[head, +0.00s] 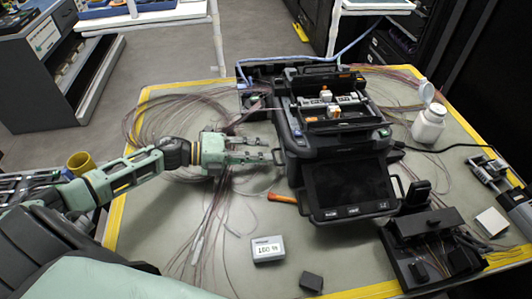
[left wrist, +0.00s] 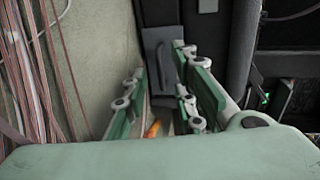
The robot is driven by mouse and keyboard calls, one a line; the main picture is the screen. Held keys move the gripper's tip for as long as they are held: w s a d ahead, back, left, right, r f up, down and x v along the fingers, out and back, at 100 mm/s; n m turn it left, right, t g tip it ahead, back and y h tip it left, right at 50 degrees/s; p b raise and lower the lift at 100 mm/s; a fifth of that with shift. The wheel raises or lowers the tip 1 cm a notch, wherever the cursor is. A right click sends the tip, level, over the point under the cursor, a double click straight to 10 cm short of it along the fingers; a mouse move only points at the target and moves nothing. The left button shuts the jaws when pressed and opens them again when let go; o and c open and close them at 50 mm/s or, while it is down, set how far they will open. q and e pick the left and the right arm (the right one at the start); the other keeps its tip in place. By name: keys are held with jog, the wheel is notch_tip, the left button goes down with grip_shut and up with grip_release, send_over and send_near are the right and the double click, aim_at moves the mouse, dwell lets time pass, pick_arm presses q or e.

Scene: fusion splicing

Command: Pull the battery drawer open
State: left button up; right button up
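The black fusion splicer (head: 335,150) stands on the work mat with its screen (head: 349,187) tilted toward me. My left gripper (head: 268,149) reaches in from the left, level, with its fingertips close to the splicer's left side. In the left wrist view, a dark grey panel with a raised handle (left wrist: 161,66), which looks like the battery drawer, is on that side. It lies ahead of my open left gripper (left wrist: 160,62), roughly between the fingertips. No object is held. I cannot tell whether the fingers touch the handle. The drawer looks flush.
Loose fibre bundles (head: 175,118) lie left of the splicer. An orange-handled tool (head: 282,198) lies below my gripper. A labelled box (head: 268,249) and a small dark block (head: 311,282) are in front. A white bottle (head: 428,124) and a black device (head: 430,245) are right.

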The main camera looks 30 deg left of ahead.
pick_arm(q)
jog(key=shift+x, duration=1.05)
grip_shut()
